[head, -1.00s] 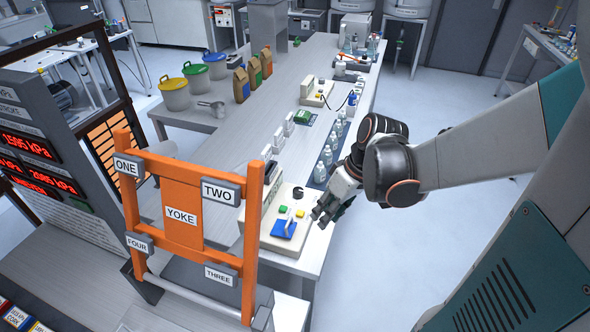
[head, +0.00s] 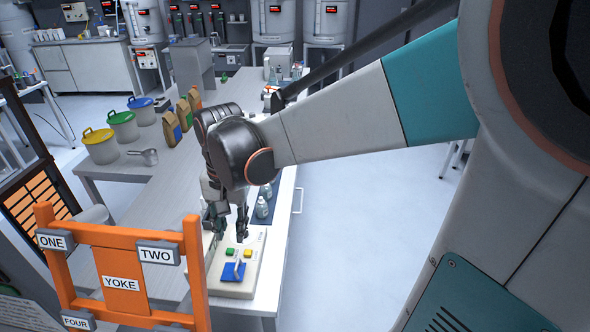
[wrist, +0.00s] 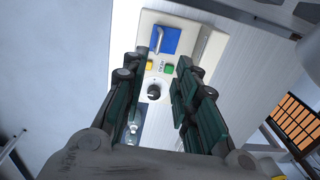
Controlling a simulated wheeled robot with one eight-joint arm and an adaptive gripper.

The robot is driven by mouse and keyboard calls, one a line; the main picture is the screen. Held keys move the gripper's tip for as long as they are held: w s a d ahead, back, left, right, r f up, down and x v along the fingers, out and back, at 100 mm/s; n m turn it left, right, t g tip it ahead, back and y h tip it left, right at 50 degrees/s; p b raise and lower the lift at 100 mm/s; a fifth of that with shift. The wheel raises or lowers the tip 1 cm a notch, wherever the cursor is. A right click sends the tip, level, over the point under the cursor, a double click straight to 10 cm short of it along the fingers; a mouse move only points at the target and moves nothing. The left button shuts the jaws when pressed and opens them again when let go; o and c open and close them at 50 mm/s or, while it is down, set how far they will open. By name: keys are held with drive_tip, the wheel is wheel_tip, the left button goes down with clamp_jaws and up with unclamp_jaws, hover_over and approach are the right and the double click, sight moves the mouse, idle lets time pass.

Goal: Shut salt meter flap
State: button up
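A cream control box (head: 252,262) stands at the near end of the long bench. It carries a blue square flap (head: 230,272) with a pale upright handle (head: 239,268). I cannot tell how far open the flap is, and I cannot read the box's lettering. The wrist view shows the flap (wrist: 172,41), its handle (wrist: 157,39), a yellow button (wrist: 149,65), a green button (wrist: 168,69) and a black knob (wrist: 154,91). My gripper (head: 229,230) is over the box's far part, beyond the buttons. Its fingers (wrist: 158,74) are open and empty, apart from the handle.
An orange yoke frame (head: 121,234) with number labels stands to the left of the box. Bottles (head: 262,207) stand on a dark mat behind the box. Lidded buckets (head: 123,125) and paper bags (head: 184,116) are farther back. Floor to the right is clear.

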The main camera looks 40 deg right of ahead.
sight(236, 265)
drive_tip(key=f+b, duration=0.1)
drive_tip(key=f, duration=0.3)
drive_tip(key=f+b, duration=0.1)
drive_tip(key=f, duration=0.3)
drive_tip(key=f+b, duration=0.2)
drive_tip(key=f, duration=0.3)
drive_tip(key=shift+w+a, duration=0.25)
drive_tip(key=shift+a, duration=0.05)
drive_tip(key=shift+c, duration=0.4)
clamp_jaws()
